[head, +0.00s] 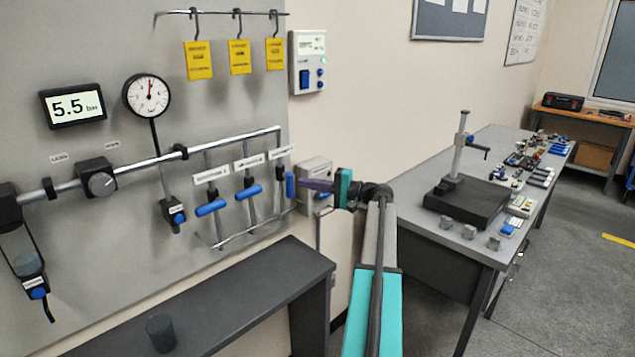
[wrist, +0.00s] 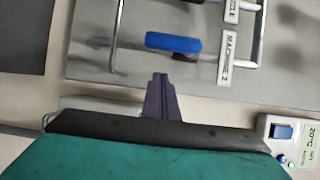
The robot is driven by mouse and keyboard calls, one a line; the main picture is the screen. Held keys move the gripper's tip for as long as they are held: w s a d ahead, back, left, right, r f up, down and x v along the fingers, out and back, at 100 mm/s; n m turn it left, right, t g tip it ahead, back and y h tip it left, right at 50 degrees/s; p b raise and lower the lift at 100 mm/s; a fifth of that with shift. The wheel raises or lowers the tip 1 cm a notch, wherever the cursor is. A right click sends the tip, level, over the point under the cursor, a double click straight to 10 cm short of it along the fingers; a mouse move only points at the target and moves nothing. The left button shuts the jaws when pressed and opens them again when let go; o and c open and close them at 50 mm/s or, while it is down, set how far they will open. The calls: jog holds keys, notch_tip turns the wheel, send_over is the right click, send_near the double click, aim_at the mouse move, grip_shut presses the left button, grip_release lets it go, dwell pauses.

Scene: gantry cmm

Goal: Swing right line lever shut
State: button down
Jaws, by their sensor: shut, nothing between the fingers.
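The right line lever (head: 290,185) is a blue handle on the rightmost drop pipe of the wall panel, standing upright along its pipe. In the wrist view the blue lever (wrist: 173,43) lies crosswise just beyond the fingertips, beside a label reading MACHINE 2. My gripper (head: 303,184) has its purple fingers closed together and empty, just right of the lever. In the wrist view the gripper tip (wrist: 160,78) shows a small gap below the lever; I cannot tell the depth between them.
The middle lever (head: 249,191) and left lever (head: 210,207) lie across their pipes. A grey box (head: 314,172) sits on the wall behind my fingers. A dark bench (head: 230,290) stands below the panel. A grey table (head: 400,212) with a measuring stand (head: 463,170) is at right.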

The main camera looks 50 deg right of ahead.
aim_at(289, 185)
jog(key=shift+s+a+p, duration=0.15)
jog(key=shift+a+p, duration=0.1)
jog(key=shift+a, duration=0.55)
jog(key=shift+s+a+p, duration=0.1)
jog(key=shift+a+p, duration=0.15)
jog(key=shift+a, duration=0.5)
jog(key=shift+w+a, duration=0.1)
jog(key=shift+a, duration=0.1)
